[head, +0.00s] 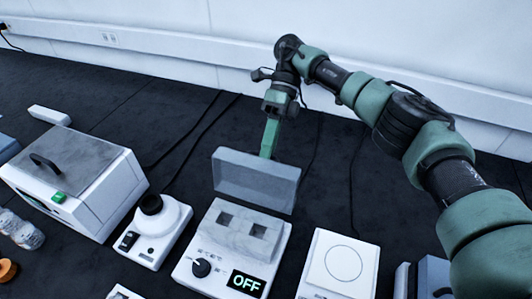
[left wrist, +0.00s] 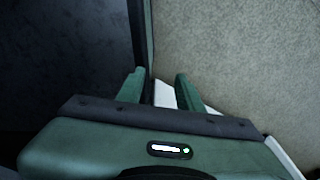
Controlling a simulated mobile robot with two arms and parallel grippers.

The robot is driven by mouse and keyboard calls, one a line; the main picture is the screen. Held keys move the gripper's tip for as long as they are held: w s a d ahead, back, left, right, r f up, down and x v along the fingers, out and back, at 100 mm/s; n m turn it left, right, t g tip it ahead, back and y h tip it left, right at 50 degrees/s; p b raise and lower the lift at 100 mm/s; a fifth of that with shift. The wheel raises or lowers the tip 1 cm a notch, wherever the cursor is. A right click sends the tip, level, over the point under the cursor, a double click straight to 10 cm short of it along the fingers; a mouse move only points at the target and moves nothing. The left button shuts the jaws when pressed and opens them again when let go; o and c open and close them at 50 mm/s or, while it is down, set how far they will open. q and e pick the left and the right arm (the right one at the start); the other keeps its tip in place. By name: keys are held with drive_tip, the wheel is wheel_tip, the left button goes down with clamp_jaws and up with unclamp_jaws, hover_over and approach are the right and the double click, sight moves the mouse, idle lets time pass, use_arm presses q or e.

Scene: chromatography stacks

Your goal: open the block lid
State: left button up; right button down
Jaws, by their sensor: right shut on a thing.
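The heating block unit (head: 222,262) is a white box with a dial, a display reading OFF and a grey block with two square wells. Its translucent grey lid (head: 250,182) stands raised, tilted up at the back of the unit, with the wells uncovered. My right gripper (head: 268,150) reaches down from behind and is shut on the lid at its upper edge; the fingertips are partly hidden by the lid.
Left of the unit stand a small white mixer with a black cup (head: 152,222) and a large white box with a grey lid (head: 85,165). A white plate device (head: 338,266) is close on the right. The dark bench behind is mostly clear, with cables.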

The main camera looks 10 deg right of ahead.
drive_tip(key=shift+f, duration=0.2)
idle(0.4)
drive_tip(key=c, duration=1.5)
unclamp_jaws()
drive_tip(key=shift+r, duration=0.1)
drive_tip(key=shift+w+r, duration=0.1)
wheel_tip(320, 180, up, 20)
drive_tip(key=p, duration=0.8)
